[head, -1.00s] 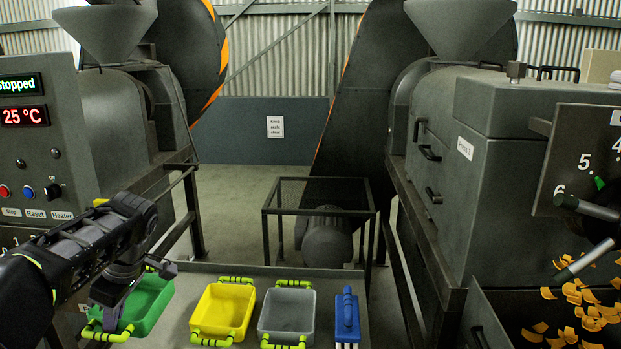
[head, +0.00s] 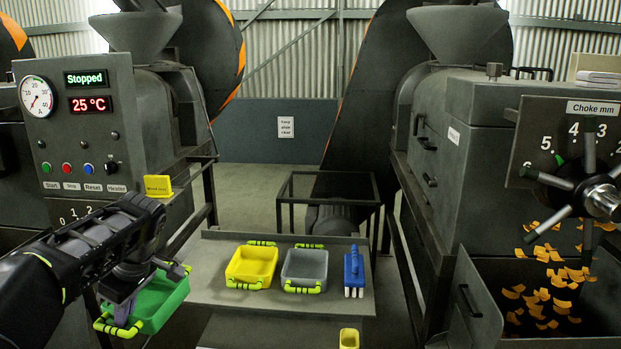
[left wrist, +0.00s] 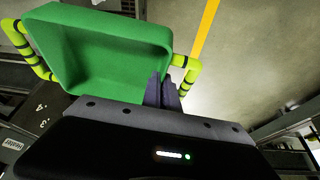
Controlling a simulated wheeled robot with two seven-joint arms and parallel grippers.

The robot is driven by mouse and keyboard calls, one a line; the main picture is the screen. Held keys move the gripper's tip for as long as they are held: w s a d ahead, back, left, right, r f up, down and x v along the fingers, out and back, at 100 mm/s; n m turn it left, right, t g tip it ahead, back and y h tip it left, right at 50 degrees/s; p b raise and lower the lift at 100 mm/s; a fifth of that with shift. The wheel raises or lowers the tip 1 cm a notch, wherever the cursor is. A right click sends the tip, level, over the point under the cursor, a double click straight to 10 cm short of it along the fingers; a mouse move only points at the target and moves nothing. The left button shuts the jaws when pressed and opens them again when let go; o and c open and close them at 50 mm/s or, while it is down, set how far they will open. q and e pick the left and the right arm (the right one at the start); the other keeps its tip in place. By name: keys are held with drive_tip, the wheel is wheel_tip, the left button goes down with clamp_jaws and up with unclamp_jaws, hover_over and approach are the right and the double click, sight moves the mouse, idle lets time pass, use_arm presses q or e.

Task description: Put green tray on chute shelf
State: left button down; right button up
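The green tray (head: 163,301) with yellow-green handles is at the lower left of the head view, left of the bench and apart from the other trays. My left gripper (head: 125,308) is shut on it. In the left wrist view the green tray (left wrist: 100,50) fills the upper left, and the narrow fingers of my left gripper (left wrist: 163,92) are at its wall near one handle. The tray looks empty and tilted. I cannot tell for certain which surface is the chute shelf. My right gripper is not in view.
A yellow tray (head: 252,267), a grey tray (head: 304,270) and a blue brush-like tool (head: 354,272) are on the grey bench (head: 215,236). The left machine's control panel (head: 85,130) reads Stopped. Orange chips (head: 540,297) lie in the right machine's bin. A black frame (head: 328,174) stands behind the bench.

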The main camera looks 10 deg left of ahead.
sight(150, 316)
use_arm(q)
drive_tip(key=w+d+f+m, duration=0.1)
drive_tip(key=w+d+f+m+t, duration=0.1)
drive_tip(key=m, duration=0.1)
drive_tip(key=w+d+f+m, duration=0.1)
drive_tip(key=w, duration=0.1)
drive_tip(key=shift+f+m+t+h, duration=0.1)
drive_tip(key=shift+m+t+h, duration=0.3)
drive_tip(key=d+f+m+t+h, duration=0.1)
drive_tip(key=d+f+m+h, duration=0.1)
drive_tip(key=d+f+m, duration=0.4)
drive_tip(key=s+d+f+m+t+h, duration=0.1)
drive_tip(key=d+f+m, duration=0.5)
drive_tip(key=d, duration=0.7)
drive_tip(key=shift+s+d+f+h, duration=0.25)
drive_tip(key=shift+d+f+h, duration=0.15)
drive_tip(key=shift+f, duration=0.1)
drive_tip(key=shift+a, duration=0.1)
